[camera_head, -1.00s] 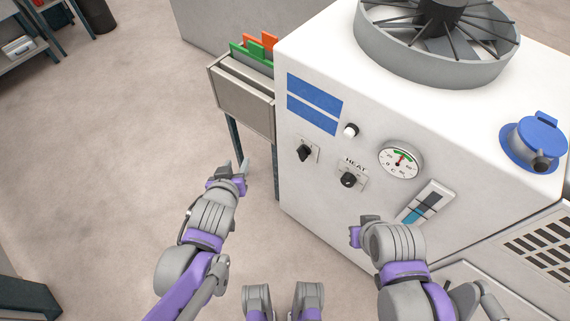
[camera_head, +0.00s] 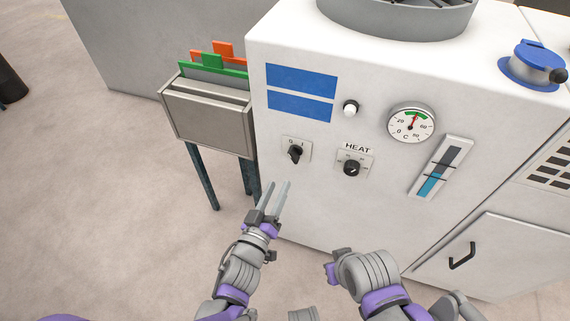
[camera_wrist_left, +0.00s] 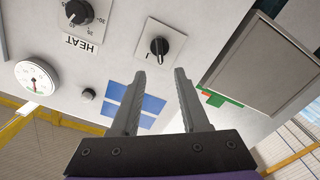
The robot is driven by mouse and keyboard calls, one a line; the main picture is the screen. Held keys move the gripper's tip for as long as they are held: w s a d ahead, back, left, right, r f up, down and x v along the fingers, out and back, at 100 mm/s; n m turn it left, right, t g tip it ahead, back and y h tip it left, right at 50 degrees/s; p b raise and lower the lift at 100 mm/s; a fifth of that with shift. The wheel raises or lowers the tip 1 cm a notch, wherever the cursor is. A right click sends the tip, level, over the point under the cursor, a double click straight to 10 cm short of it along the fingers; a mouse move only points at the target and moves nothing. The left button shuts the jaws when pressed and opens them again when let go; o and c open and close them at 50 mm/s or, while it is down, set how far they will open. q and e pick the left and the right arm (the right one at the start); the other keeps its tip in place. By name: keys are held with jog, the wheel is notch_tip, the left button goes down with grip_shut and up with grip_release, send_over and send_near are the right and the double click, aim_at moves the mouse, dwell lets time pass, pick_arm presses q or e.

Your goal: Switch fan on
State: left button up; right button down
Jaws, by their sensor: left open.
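A black rotary switch (camera_head: 295,154) marked 0 and I is on a pale plate on the white machine's front; its exact setting is too small to read. My left gripper (camera_head: 277,184) is open and empty, its fingers pointing up toward the switch from just below, apart from it. In the left wrist view the switch (camera_wrist_left: 159,46) sits beyond the fingertips, about in line with the gap between them (camera_wrist_left: 160,74). The round grey fan (camera_head: 395,22) is on top of the machine, cut off by the frame. My right gripper (camera_head: 334,272) is low and right, its fingers hidden.
The HEAT knob (camera_head: 351,168) is right of the switch, with a white button (camera_head: 350,109), a dial gauge (camera_head: 411,123) and a level indicator (camera_head: 440,168) nearby. A grey file box (camera_head: 205,120) on legs stands to the left.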

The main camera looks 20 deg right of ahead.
aim_at(291, 158)
pick_arm(q)
jog(key=x, duration=1)
jog(key=shift+w+d, duration=0.25)
grip_shut()
